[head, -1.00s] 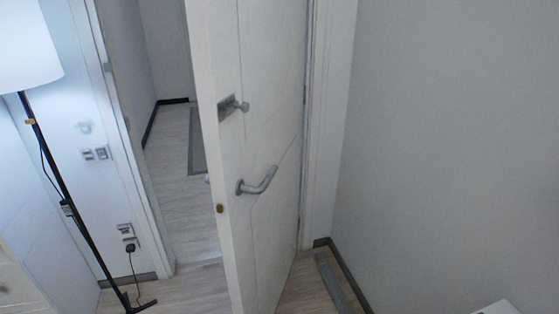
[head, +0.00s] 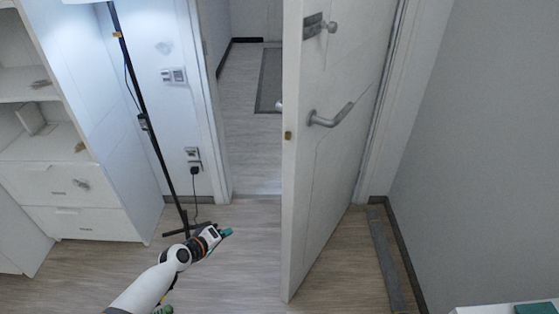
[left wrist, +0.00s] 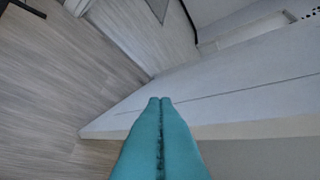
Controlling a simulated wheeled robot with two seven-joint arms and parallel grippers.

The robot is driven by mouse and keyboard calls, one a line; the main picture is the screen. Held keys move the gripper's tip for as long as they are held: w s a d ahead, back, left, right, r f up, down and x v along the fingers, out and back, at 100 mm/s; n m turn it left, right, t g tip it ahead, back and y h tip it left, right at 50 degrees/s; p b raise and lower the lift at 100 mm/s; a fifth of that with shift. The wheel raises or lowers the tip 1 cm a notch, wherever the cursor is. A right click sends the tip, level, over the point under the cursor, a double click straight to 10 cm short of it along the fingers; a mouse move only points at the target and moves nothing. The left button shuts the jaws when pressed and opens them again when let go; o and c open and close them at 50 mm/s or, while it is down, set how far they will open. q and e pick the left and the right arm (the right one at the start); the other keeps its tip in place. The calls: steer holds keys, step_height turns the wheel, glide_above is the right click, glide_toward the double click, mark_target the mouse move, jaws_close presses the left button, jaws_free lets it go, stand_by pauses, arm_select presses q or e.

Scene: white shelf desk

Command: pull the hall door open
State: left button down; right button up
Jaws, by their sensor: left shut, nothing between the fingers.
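The white hall door (head: 335,150) stands ajar in the head view, with its free edge toward me and a gap on its left that shows the hall floor. A grey lever handle (head: 331,116) and a knob lock (head: 321,27) are on its face. My left gripper (head: 228,232) is shut and empty, left of the door's free edge and low over the floor. In the left wrist view its teal fingers (left wrist: 159,100) are together, with the door's pale edge (left wrist: 230,131) beyond them. I cannot tell whether they touch it. My right gripper is not in view.
A floor lamp (head: 146,122) stands left of the doorway, its base close to my left gripper. A white shelf unit with drawers (head: 75,185) is at the left. A grey strip (head: 386,262) lies along the right wall.

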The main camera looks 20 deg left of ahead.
arm_select(q)
steer(key=w+d+r+n+t+h+b, duration=0.1)
steer(key=w+d+r+t+h, duration=0.15)
steer(key=r, duration=0.95)
steer(key=w+d+r+n+t+h, duration=0.1)
steer(key=w+d+r+h, duration=0.15)
steer(key=r, duration=0.95)
steer(key=w+d+p, duration=0.3)
steer(key=w+d, duration=0.4)
steer(key=d, duration=0.1)
steer(key=shift+d+f+h, duration=0.15)
steer(key=shift+d+h, duration=0.05)
steer(key=shift+h, duration=0.2)
steer(key=shift+w, duration=0.1)
